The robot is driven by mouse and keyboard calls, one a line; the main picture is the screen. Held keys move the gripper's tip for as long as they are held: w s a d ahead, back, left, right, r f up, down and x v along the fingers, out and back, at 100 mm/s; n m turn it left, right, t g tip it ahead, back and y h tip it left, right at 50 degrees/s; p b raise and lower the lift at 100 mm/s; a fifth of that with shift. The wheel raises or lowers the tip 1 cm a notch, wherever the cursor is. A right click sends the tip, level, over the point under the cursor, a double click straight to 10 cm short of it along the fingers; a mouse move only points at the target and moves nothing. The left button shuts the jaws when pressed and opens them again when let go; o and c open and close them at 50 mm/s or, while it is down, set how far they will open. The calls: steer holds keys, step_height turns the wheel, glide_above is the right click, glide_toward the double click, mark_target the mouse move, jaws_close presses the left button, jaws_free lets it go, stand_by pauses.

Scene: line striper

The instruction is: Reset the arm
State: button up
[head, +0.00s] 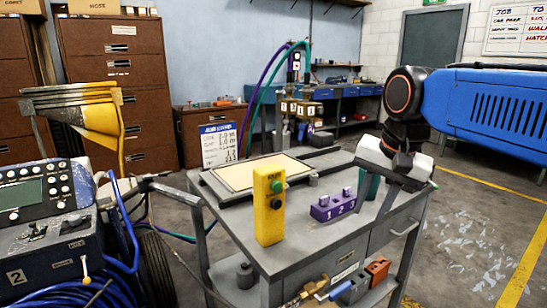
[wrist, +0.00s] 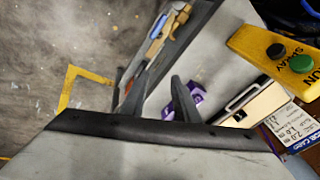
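My arm is blue with a black wrist, and reaches in from the right in the head view. My gripper (head: 386,203) hangs over the right end of the grey cart top (head: 290,240), to the right of a purple block (head: 333,205) and apart from it. In the wrist view my gripper (wrist: 159,82) shows two dark fingers spread apart with nothing held between them. The purple block (wrist: 196,92) shows beyond the right finger. A yellow button box (head: 269,205) with green and black buttons stands upright on the cart, and shows at upper right in the wrist view (wrist: 270,42).
A framed cream panel (head: 255,172) lies on the cart's back. A teal item (head: 370,184) is partly hidden behind my gripper. A control console (head: 40,205) stands at left, drawers (head: 118,85) behind. Tools lie low at the cart's front. Floor at right is clear.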

steer(key=s+d+f+n+t, duration=0.1)
steer(key=s+d+f+n, duration=0.2)
steer(key=s+f, duration=0.3)
steer(key=s+d+f+n+h, duration=0.1)
steer(key=s+d+f+n, duration=0.2)
steer(key=f, duration=0.9)
steer(key=s+d, duration=0.2)
steer(key=s, duration=0.2)
steer(key=shift+s+t, duration=0.25)
steer(key=shift+t, duration=0.15)
steer(key=shift+d+r, duration=0.1)
steer(key=shift+d, duration=0.1)
